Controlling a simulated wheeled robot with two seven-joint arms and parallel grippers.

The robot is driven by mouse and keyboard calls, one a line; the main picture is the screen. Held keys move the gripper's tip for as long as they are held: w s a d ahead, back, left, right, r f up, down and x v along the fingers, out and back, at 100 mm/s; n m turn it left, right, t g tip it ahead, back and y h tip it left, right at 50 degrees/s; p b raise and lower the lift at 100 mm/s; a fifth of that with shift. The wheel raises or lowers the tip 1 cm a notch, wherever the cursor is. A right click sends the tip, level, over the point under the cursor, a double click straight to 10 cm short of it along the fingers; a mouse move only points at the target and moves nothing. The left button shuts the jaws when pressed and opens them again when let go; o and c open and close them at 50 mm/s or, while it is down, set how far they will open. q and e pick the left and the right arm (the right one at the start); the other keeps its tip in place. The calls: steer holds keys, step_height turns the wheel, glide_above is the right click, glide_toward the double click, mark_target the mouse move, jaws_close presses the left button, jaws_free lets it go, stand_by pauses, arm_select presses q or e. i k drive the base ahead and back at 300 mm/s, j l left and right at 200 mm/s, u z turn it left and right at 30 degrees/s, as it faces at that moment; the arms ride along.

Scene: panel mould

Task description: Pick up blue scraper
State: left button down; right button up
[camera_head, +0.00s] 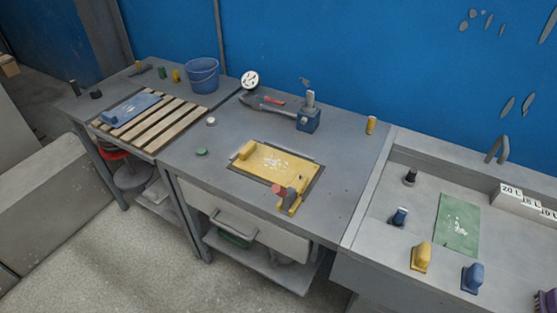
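A blue block-like tool with a rounded top (472,276), which may be the blue scraper, stands in the grey sink-like tray at the right. A smaller blue item with a dark lower part (399,216) stands further back in the same tray. I cannot tell for sure which one is the scraper. A similar yellow tool (421,257) stands left of the larger blue one, apart from it. Neither of my grippers is in view, and nothing is seen holding the blue tools.
A green sheet (458,226) lies in the tray (390,180), near a tap (498,149). The middle table holds a yellow panel (273,163), a blue vise (308,119) and small items. A blue bucket (202,75) and blue panel (131,109) are at the left. Bare floor lies front left.

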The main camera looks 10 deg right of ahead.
mark_target(472, 278)
steer(key=z, duration=1.95)
